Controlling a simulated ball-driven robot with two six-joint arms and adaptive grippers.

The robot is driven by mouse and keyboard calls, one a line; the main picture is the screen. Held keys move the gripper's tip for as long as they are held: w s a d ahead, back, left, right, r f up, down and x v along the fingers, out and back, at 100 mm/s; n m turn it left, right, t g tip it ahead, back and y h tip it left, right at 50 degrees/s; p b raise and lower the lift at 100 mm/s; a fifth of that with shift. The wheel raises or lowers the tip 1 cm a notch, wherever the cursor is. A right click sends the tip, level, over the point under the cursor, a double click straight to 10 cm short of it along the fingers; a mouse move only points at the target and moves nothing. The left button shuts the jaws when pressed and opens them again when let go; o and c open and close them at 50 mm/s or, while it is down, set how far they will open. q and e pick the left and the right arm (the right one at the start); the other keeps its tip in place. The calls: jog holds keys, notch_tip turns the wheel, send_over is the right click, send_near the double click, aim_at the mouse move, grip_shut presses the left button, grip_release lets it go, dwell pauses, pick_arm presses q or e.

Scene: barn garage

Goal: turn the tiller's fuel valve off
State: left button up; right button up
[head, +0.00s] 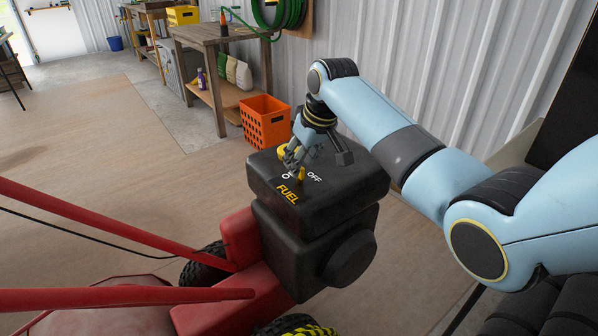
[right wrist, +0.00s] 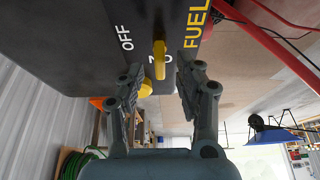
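The tiller's black engine block (head: 350,185) has a top face marked FUEL, OFF and a partly covered label that starts with O. The yellow valve lever (head: 302,174) stands between these two labels, partly hidden by my right gripper (head: 294,160). In the right wrist view the lever (right wrist: 159,58) lies between the two fingers of the right gripper (right wrist: 164,66), with a gap on each side. The gripper is open and holds nothing. Whether a finger touches the lever's side cannot be told for sure. My left gripper is not in view.
The tiller's red handlebars (head: 120,298) cross the lower left. A yellow part (head: 283,152) sits behind the gripper on the engine. An orange crate (head: 264,122) and a wooden bench (head: 205,36) stand behind, along the metal wall. The floor at left is clear.

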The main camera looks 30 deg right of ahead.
jog(key=shift+b+x, duration=0.3)
jog(key=shift+x, duration=1.05)
grip_shut()
